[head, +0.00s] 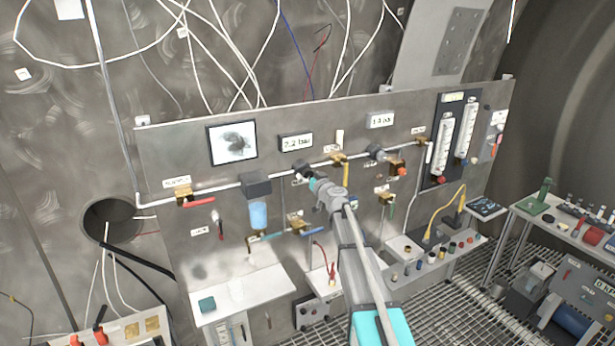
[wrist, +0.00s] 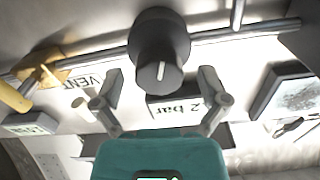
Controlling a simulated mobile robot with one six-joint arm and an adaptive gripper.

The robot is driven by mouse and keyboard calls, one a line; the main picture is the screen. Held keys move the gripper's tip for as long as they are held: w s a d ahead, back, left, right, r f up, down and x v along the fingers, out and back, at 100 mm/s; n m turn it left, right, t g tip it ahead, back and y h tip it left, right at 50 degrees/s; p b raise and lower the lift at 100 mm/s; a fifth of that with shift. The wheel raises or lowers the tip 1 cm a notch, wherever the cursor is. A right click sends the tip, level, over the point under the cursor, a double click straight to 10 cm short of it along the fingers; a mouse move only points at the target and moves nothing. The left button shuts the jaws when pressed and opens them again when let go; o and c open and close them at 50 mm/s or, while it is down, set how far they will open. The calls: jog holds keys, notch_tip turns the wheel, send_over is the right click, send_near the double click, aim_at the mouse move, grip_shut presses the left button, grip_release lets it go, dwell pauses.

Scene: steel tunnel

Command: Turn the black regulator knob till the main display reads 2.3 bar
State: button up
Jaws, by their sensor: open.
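The black regulator knob (wrist: 160,45) with a pale pointer line fills the top middle of the wrist view. In the head view the dark knob (head: 304,172) is at the pipe, partly hidden by my gripper (head: 318,186). My gripper (wrist: 160,76) is open, one finger on each side of the knob's front end. I cannot tell whether the fingers touch it. The main display (head: 296,141) on the panel above the knob reads 2.2 bar.
A second display (head: 380,120) is higher on the right, its digits hard to read. A white pipe with brass valves crosses the panel. A yellow-handled valve (head: 341,160) is close to the right of the knob. A blue filter bowl (head: 258,215) hangs to the left.

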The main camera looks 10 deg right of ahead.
jog(key=shift+w, duration=0.1)
jog(key=c, duration=1.1)
jog(key=shift+c, duration=0.2)
jog(key=shift+m, duration=0.8)
jog(key=o, duration=1.1)
jog(key=shift+o, duration=0.2)
jog(key=v, duration=1.2)
